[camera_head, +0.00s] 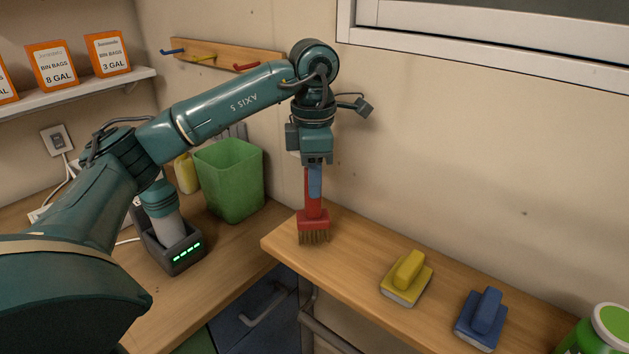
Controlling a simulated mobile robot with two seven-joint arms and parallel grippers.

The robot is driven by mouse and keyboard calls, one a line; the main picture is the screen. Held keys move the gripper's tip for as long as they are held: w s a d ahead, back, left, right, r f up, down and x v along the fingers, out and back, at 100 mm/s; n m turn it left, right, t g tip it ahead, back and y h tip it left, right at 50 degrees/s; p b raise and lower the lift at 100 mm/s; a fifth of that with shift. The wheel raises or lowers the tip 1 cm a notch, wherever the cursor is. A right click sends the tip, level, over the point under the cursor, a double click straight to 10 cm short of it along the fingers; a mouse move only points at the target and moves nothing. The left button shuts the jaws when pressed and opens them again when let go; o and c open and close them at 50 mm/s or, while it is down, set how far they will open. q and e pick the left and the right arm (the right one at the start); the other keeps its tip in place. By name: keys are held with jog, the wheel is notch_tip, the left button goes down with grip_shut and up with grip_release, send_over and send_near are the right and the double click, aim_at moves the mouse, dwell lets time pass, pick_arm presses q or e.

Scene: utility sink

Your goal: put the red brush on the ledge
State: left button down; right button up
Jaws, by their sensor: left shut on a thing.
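The red brush (312,221) hangs upright in my left gripper (315,165), bristles down, over the left end of the wooden ledge (351,274). My right gripper is not in view.
A yellow brush (407,277) and a blue brush (481,317) lie on the ledge to the right. A green-lidded jar (605,330) stands at the right edge. A green bin (229,180) and a dark device with green lights (180,252) stand left of the ledge.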

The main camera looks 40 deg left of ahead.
pick_arm(q)
jog(key=shift+f, duration=0.3)
jog(key=shift+f, duration=0.15)
jog(key=c, duration=1.2)
grip_release()
